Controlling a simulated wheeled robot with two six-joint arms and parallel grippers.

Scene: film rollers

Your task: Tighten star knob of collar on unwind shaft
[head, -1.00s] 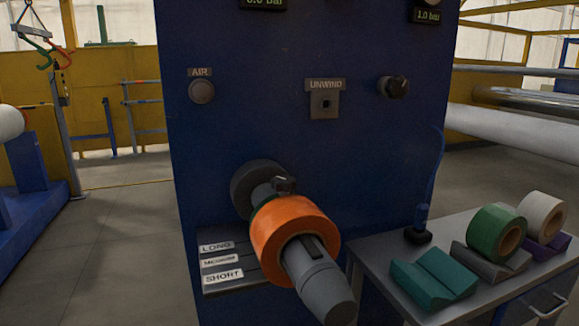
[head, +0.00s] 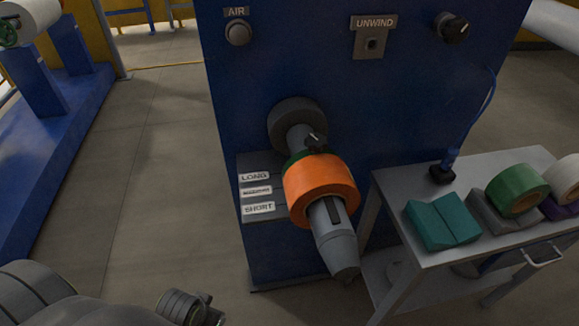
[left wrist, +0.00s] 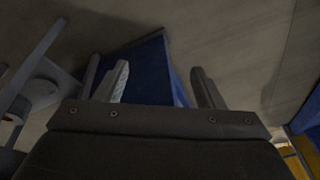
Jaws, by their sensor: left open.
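The unwind shaft (head: 334,247) is a grey stepped shaft sticking out from the blue machine panel in the head view. An orange roll (head: 322,186) sits around it. Just behind the roll is a green ring (head: 294,160), apparently the collar, mostly hidden by the roll. A small dark knob (head: 314,139) stands up beside it; whether it is tight does not show. My left gripper (left wrist: 160,82) is open in the left wrist view, with nothing between its fingers. My left arm enters at the lower left of the head view, apart from the shaft. My right gripper is out of view.
LONG, medium and SHORT labels mark a grey plate (head: 256,226) left of the roll. A metal table (head: 395,190) at right bears teal blocks (head: 440,222) and a green roll (head: 517,190). Open floor lies to the left. AIR button (head: 238,33) and UNWIND socket (head: 371,44) are above.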

